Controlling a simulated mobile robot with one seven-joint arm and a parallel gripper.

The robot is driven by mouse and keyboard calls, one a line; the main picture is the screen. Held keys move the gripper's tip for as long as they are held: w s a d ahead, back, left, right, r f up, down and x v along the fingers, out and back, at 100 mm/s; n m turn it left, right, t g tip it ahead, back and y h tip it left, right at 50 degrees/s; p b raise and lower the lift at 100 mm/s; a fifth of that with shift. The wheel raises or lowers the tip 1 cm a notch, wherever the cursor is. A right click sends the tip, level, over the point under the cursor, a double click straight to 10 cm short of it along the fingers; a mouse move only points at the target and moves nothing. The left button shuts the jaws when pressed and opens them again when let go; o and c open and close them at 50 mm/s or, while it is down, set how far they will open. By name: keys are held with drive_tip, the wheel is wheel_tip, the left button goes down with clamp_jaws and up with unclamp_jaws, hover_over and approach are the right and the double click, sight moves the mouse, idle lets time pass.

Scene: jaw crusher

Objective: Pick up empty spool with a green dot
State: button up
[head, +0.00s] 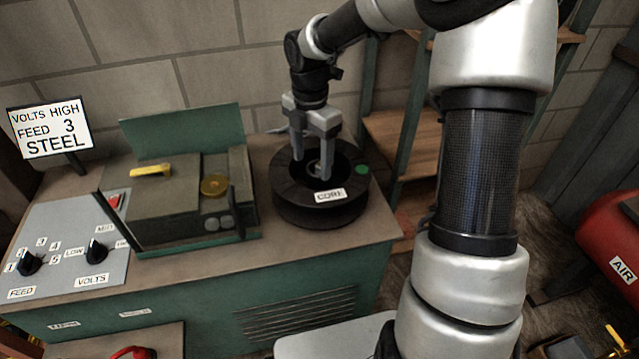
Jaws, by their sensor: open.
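A black round spool (300,205) lies flat on the right end of the green workbench top. It has a white "CORE" label on its front and a green dot (362,169) on its upper right. My gripper (311,174) points down over the spool's middle, its grey fingers apart. The fingertips reach into or just above the central hollow, which they partly hide. I cannot tell whether they touch the spool's hub.
Left of the spool stands an open machine box (165,215) with a raised green lid. A control panel (65,245) with knobs and a sign (50,128) are farther left. Wooden shelves (400,140) stand behind right. A red air tank (615,240) is at far right.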

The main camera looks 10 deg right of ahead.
hover_over(310, 187)
drive_tip(key=f, duration=0.4)
drive_tip(key=shift+d+b, duration=0.3)
drive_tip(key=shift+b, duration=0.1)
drive_tip(key=f, duration=0.1)
drive_tip(key=f+b, duration=0.1)
drive_tip(key=f, duration=0.1)
drive_tip(key=f+b, duration=0.1)
drive_tip(key=f, duration=0.1)
drive_tip(key=shift+a+f, duration=0.15)
drive_tip(key=shift+a, duration=0.15)
drive_tip(key=c, duration=1.4)
